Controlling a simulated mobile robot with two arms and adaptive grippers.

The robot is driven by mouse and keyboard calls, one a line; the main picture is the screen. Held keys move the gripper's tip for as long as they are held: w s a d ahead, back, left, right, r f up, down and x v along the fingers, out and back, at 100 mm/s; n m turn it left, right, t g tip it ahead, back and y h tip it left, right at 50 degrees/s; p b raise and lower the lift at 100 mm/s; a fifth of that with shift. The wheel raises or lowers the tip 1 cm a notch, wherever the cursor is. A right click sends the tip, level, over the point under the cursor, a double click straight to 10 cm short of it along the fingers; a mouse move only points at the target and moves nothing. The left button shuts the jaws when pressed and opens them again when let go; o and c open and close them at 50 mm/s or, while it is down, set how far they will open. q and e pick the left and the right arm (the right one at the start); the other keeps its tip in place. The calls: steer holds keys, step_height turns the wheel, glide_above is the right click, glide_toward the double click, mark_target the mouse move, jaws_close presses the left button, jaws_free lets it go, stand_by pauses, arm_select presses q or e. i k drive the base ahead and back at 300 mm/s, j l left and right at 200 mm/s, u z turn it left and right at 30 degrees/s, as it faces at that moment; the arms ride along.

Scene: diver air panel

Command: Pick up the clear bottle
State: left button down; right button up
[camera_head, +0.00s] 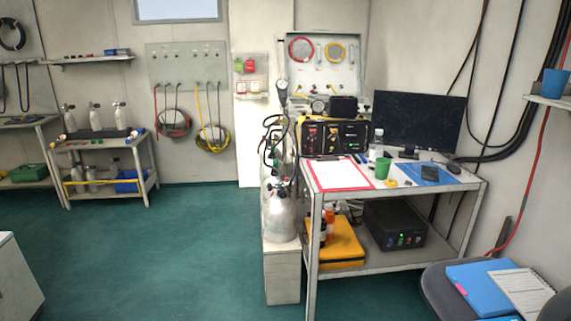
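A small clear bottle (378,143) stands upright on the desk (402,190). It is in front of the left part of the dark monitor (419,122), behind a green cup (382,168). The cup may cover the bottle's lower end. The yellow and black air panel box (333,137) is just left of the bottle. Neither of my grippers shows in the head view.
A red-bordered sheet (340,175), a blue pad (432,174) and a mouse lie on the desk. Gas cylinders (280,215) stand at its left. A chair with blue folders (484,285) blocks the lower right. Green floor (165,260) is clear on the left.

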mark_target(377, 144)
steer(key=i+j, duration=0.1)
steer(key=i, duration=0.55)
steer(key=i+z, duration=0.1)
steer(key=i, duration=0.5)
steer(key=i+j+z, duration=0.1)
steer(key=i, duration=0.55)
steer(key=j, duration=0.1)
